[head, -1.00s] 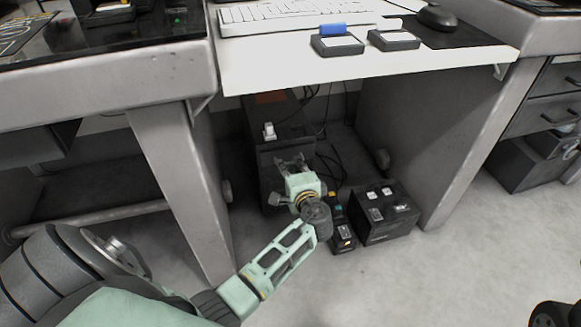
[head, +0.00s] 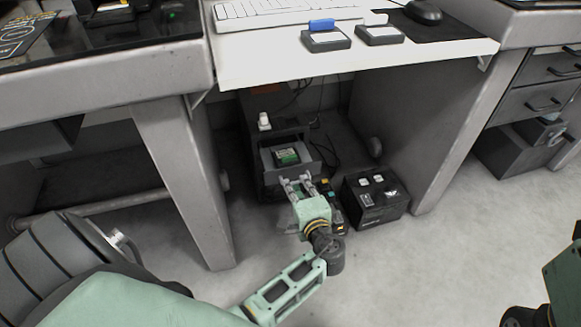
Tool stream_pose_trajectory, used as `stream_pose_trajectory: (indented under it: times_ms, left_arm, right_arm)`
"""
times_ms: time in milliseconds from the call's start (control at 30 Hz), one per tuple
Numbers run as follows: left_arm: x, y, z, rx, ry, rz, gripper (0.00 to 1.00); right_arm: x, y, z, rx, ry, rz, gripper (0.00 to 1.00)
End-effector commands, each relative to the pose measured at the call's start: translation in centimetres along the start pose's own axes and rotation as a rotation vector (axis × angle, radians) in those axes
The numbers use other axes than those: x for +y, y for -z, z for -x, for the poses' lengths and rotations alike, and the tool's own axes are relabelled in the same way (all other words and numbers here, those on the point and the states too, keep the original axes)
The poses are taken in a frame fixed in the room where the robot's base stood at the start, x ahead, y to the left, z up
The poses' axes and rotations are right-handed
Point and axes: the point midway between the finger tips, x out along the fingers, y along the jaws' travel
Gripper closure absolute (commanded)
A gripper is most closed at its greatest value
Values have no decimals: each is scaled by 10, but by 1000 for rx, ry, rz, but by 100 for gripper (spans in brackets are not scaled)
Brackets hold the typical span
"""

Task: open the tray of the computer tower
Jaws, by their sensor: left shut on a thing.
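The dark computer tower (head: 256,118) stands on the floor under the white desk. The fingertips partly cover that edge. A part of my right arm shows at the right edge; its gripper cannot be made out.
A black box (head: 376,200) with small items on top stands right of the tower, with a smaller dark device (head: 337,214) between. The white desk (head: 350,63) overhangs the tower. Desk legs stand on both sides.

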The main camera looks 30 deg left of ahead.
Motion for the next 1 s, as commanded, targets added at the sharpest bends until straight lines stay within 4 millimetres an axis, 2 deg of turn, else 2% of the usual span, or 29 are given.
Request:
stream_pose_trajectory:
  times_ms: [33,133,433,467,667,1000]
  left_arm:
    - [4,0,10,3,-10,7,100]
    - [6,1,17,3,-8,9,100]
    - [6,1,19,3,-6,9,100]
    - [6,1,19,3,-7,9,90]
    - [6,1,18,3,-5,6,73]
    - [5,0,21,2,-3,3,73]
  right_arm:
    - [0,0,0,-6,-2,-1,60]
    - [0,-1,2,-10,-4,-2,60]
    - [0,-1,2,-10,-4,-2,60]
    - [0,-1,2,-10,-4,-2,60]
    - [0,-1,2,-10,-4,-2,60]
    - [0,0,2,-8,-4,-1,60]
